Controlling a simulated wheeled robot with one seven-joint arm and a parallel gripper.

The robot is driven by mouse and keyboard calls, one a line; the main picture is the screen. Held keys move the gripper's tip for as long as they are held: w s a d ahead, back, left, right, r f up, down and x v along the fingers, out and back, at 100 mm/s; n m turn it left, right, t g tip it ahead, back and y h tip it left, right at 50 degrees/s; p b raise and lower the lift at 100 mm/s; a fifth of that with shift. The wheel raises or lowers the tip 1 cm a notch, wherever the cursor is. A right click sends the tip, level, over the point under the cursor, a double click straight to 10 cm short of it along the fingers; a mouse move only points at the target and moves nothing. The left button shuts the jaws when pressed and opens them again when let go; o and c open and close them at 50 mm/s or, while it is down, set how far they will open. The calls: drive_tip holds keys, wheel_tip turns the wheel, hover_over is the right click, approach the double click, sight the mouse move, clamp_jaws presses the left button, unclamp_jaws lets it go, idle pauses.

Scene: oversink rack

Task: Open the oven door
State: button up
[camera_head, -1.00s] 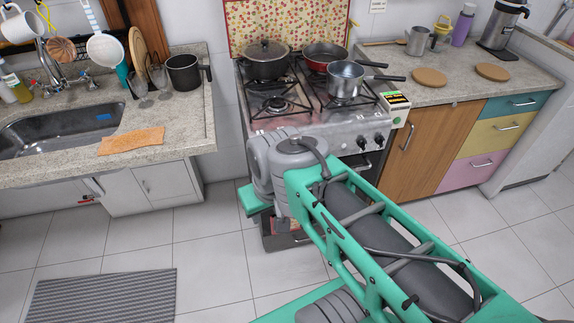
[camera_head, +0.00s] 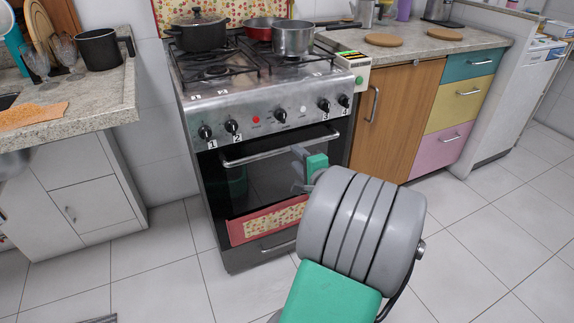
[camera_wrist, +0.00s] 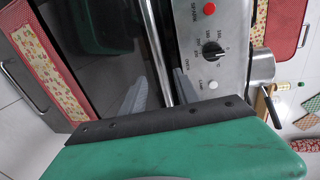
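The oven (camera_head: 262,165) stands in the middle of the head view, below the stove top. Its dark glass door looks shut. The door's handle (camera_head: 262,151) is a silver bar across the top of the door; it runs steeply up the wrist view (camera_wrist: 155,50). My gripper (camera_head: 299,170) is in front of the door's right half, close below the handle. Whether a finger touches the door is unclear.
Knobs (camera_head: 281,116) line the panel above the handle. Pots, including a steel one (camera_head: 293,38), stand on the stove. A wooden cabinet (camera_head: 395,110) is to the right, a counter with white cabinets (camera_head: 80,205) to the left. The tiled floor (camera_head: 175,260) at left front is clear.

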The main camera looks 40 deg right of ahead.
sight(288, 150)
drive_tip(key=b+x, duration=0.1)
drive_tip(key=x, duration=0.5)
drive_tip(key=shift+w+a, duration=0.1)
drive_tip(key=shift+w, duration=0.05)
drive_tip(key=shift+w+b, duration=0.3)
drive_tip(key=shift+w, duration=0.25)
drive_tip(key=shift+c, duration=0.5)
clamp_jaws()
drive_tip(key=shift+f, duration=0.1)
